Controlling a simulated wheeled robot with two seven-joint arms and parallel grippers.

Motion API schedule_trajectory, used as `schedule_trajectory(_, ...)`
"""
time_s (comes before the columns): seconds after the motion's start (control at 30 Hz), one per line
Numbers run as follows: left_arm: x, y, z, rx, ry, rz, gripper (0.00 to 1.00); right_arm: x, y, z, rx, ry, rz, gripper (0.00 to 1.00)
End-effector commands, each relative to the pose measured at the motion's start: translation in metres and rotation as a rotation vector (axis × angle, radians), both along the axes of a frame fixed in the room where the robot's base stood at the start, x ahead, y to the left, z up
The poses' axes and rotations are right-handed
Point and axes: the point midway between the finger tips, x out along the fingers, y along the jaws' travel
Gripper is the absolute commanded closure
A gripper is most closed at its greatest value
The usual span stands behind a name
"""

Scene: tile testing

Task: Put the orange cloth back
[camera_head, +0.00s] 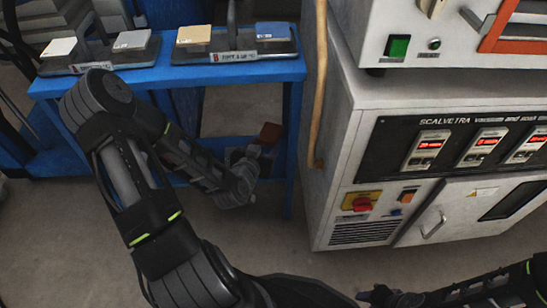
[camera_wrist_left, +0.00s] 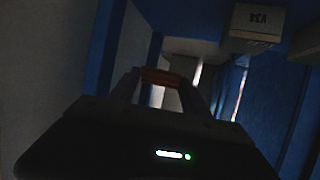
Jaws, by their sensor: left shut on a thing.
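My left gripper (camera_head: 260,144) is shut on a small reddish-brown, flat piece (camera_head: 270,133), held low beside the blue table's right leg. The piece also shows in the left wrist view (camera_wrist_left: 163,77), between the two fingertips. It is the only orange-toned loose thing I see; its shape looks flat and block-like, and I cannot tell that it is cloth. My right gripper (camera_head: 376,296) shows only in part at the bottom edge, and its fingers are unclear.
The blue table (camera_head: 170,75) carries white, grey, tan and blue tiles on dark stands. In the left wrist view, a pale box marked V34 (camera_wrist_left: 254,22) is at upper right. The grey Scalvetra machine (camera_head: 345,150) stands at right, with a tan hose (camera_head: 319,90) along its side.

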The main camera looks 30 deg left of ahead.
Motion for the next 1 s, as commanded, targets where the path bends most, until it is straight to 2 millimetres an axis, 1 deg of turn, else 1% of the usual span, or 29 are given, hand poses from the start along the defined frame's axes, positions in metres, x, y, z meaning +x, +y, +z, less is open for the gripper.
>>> schedule_trajectory(0.07,0.000,0.000,-0.005,-0.001,0.000,0.000,0.83,0.000,0.000,-0.003,0.000,-0.001,0.000,0.64)
schedule_trajectory(0.13,0.000,0.000,-0.015,-0.003,0.000,0.001,0.83,0.001,0.000,-0.009,-0.001,-0.003,-0.001,0.64)
schedule_trajectory(0.3,0.000,0.000,-0.048,-0.004,0.001,0.002,0.83,0.003,0.000,-0.027,-0.001,-0.009,-0.005,0.64)
schedule_trajectory(0.4,0.000,0.000,-0.061,-0.002,0.000,0.001,0.83,0.005,0.001,-0.034,-0.002,-0.012,-0.007,0.64)
schedule_trajectory(0.5,0.000,0.000,-0.063,0.000,-0.001,0.000,0.83,0.005,0.001,-0.034,-0.003,-0.014,-0.007,0.64)
schedule_trajectory(0.77,0.000,0.000,-0.063,0.000,-0.001,-0.001,0.83,0.006,0.001,-0.034,-0.003,-0.015,-0.008,0.64)
schedule_trajectory(0.87,0.000,0.000,-0.073,-0.001,0.000,-0.001,0.83,0.006,0.001,-0.040,-0.003,-0.017,-0.008,0.64)
schedule_trajectory(1.0,0.000,0.000,-0.094,-0.002,-0.001,0.002,0.83,0.008,0.001,-0.052,-0.004,-0.021,-0.011,0.64)
